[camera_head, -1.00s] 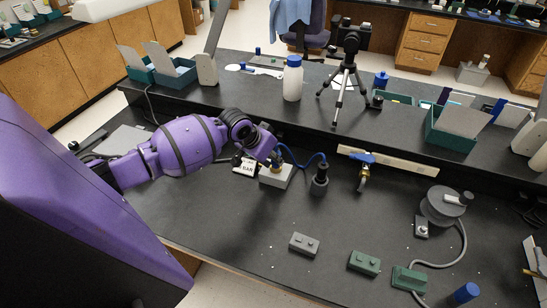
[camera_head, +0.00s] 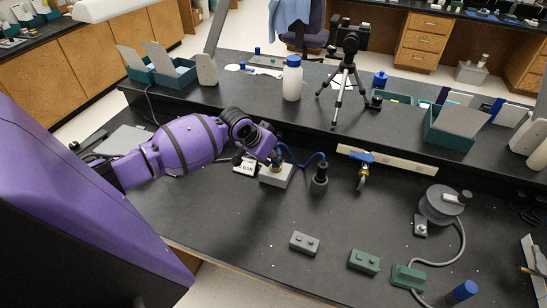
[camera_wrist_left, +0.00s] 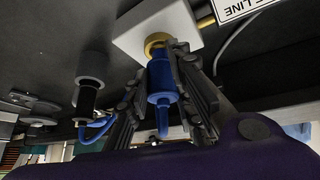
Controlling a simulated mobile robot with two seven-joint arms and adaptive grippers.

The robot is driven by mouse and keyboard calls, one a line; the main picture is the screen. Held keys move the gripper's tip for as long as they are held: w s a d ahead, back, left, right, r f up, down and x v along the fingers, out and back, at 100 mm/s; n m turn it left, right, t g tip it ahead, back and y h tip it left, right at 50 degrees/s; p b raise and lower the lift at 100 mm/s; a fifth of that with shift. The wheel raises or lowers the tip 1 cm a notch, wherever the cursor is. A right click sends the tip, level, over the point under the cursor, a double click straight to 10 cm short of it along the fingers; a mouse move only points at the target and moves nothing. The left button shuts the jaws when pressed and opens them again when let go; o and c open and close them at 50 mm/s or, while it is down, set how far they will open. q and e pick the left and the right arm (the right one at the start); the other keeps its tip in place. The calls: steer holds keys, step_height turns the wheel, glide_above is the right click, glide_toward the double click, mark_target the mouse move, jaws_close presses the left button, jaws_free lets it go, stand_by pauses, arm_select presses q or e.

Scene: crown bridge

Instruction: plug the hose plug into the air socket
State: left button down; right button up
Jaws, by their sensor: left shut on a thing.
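The blue hose plug (camera_wrist_left: 161,82) is between the fingers of my left gripper (camera_wrist_left: 158,72) in the left wrist view. My left gripper is shut on it. The plug's front end meets the brass air socket (camera_wrist_left: 157,42) on the pale block (camera_wrist_left: 180,22), in line with it; how deep it sits I cannot tell. In the head view the gripper (camera_head: 276,158) is right above the grey block (camera_head: 275,177), and its fingers partly hide the plug and socket. The blue hose (camera_head: 304,162) curves from the plug to a dark upright cylinder (camera_head: 319,183). My right gripper is not in view.
A label card (camera_head: 244,167) lies left of the block. A brass fitting with a blue handle (camera_head: 362,170) is to the right. Grey (camera_head: 304,243) and green (camera_head: 364,262) blocks lie in front, with bare bench between. A raised shelf edge runs behind.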

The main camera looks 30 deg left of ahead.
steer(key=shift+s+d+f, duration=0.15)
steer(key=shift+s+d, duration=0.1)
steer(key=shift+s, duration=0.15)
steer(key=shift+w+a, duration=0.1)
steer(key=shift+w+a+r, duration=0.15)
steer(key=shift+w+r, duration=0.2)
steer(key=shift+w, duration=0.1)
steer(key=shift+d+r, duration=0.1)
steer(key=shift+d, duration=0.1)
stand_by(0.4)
arm_select(q)
steer(key=shift+p, duration=0.3)
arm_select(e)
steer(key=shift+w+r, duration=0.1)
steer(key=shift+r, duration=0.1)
arm_select(q)
steer(key=shift+f, duration=0.3)
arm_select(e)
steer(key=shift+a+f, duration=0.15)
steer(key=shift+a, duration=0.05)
arm_select(q)
steer(key=shift+f, duration=0.4)
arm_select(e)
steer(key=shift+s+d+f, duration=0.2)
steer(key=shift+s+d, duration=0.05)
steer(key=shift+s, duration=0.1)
